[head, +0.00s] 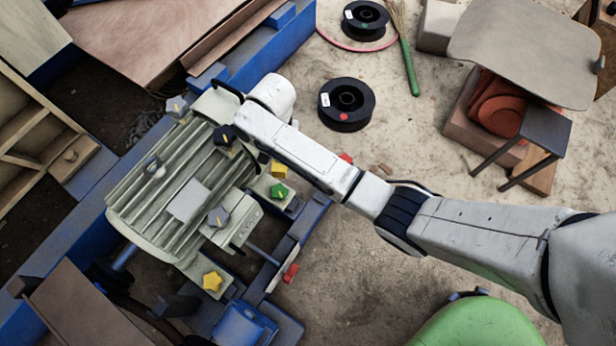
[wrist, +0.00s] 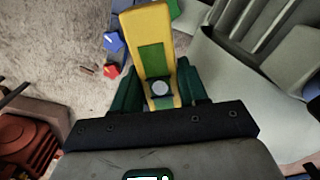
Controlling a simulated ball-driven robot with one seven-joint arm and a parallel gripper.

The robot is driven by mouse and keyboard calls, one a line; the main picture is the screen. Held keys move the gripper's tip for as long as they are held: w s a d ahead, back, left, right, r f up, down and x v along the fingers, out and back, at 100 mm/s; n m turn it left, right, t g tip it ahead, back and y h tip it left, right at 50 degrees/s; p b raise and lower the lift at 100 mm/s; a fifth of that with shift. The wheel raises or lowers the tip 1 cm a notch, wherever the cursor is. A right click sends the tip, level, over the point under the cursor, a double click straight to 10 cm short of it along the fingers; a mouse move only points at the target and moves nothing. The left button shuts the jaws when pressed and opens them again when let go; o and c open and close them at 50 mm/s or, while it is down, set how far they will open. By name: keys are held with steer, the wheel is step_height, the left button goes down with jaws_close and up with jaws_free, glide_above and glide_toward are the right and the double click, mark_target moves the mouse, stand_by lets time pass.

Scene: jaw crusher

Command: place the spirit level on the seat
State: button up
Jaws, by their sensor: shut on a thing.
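The spirit level (wrist: 150,25) is a yellow bar with a green middle and a round pale vial. In the wrist view it stands between the two dark green fingers of my gripper (wrist: 158,75), which is shut on it. In the head view my arm hides the gripper and most of the level; a small yellow piece (head: 278,168) beside the arm may be its end. A pale flat square pad (head: 188,201) lies on top of the finned grey motor (head: 150,205); I cannot tell for sure whether this is the seat. The level is apart from it.
Blue frame beams (head: 265,50) edge the machine. Black spools (head: 346,104) and a broom (head: 405,50) lie on the floor. A small dark stool (head: 545,130) stands at the right.

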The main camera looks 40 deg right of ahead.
steer(key=s+a+f+m+b, duration=0.1)
steer(key=s+f+m+b, duration=0.15)
steer(key=s+f, duration=0.45)
steer(key=s+f+m+b, duration=0.1)
steer(key=s+f+m, duration=0.3)
steer(key=f, duration=0.5)
steer(key=b, duration=0.4)
glide_above(306, 219)
steer(key=shift+n, duration=0.35)
step_height(306, 219, down, 6)
steer(key=shift+s+f, duration=0.1)
steer(key=shift+f, duration=0.15)
steer(key=shift+f+b, duration=1)
steer(key=shift+f, duration=1)
steer(key=shift+f, duration=0.15)
steer(key=o, duration=1.1)
steer(key=shift+o, duration=0.2)
step_height(306, 219, up, 12)
steer(key=p, duration=0.7)
